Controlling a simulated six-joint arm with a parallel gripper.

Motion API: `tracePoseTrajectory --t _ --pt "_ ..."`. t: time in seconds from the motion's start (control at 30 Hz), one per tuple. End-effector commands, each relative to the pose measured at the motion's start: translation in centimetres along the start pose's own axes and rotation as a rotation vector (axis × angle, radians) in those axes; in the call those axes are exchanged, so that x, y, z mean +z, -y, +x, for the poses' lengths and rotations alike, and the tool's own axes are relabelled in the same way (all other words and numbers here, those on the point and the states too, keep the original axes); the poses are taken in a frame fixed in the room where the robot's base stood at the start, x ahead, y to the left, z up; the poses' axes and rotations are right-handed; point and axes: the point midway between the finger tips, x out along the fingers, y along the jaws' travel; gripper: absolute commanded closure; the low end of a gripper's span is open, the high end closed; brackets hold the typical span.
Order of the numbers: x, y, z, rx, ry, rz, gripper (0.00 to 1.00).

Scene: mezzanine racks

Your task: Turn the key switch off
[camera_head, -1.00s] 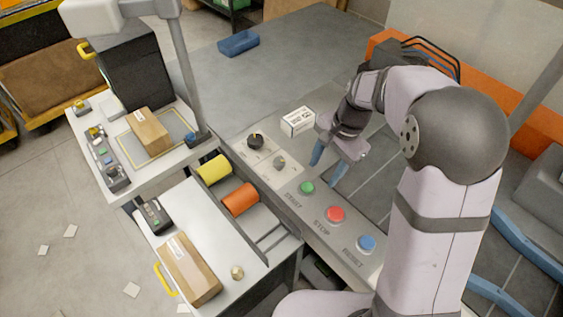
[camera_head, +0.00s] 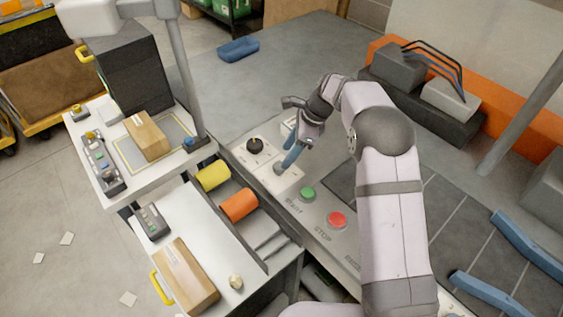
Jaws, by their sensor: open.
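The panel (camera_head: 316,222) holds a small grey switch (camera_head: 278,169), which looks like the key switch, on a pale plate. A black round knob (camera_head: 255,145) sits behind it to the left. My gripper (camera_head: 289,160) points down right beside the grey switch, with a blue finger close to its right side. The gripper is open and appears empty; the other finger is hardly visible. I cannot tell whether the finger touches the switch, nor how the switch is turned.
A green button (camera_head: 307,194) and a red button (camera_head: 337,220) lie nearer on the same panel. A white box (camera_head: 287,127) stands behind my gripper, partly hidden. Yellow (camera_head: 213,176) and orange rollers (camera_head: 239,205) are to the left.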

Motion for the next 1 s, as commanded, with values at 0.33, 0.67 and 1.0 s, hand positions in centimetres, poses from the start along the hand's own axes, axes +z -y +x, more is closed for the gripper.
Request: tracePoseTrajectory --t 0.33,0.67,1.0 --pt "0.1 -0.1 4.3 0.003 -0.001 -0.002 0.51" --pt "0.0 -0.1 5.9 0.000 -0.001 -0.001 0.51" --pt "0.0 -0.1 5.9 0.000 -0.001 -0.002 0.89"
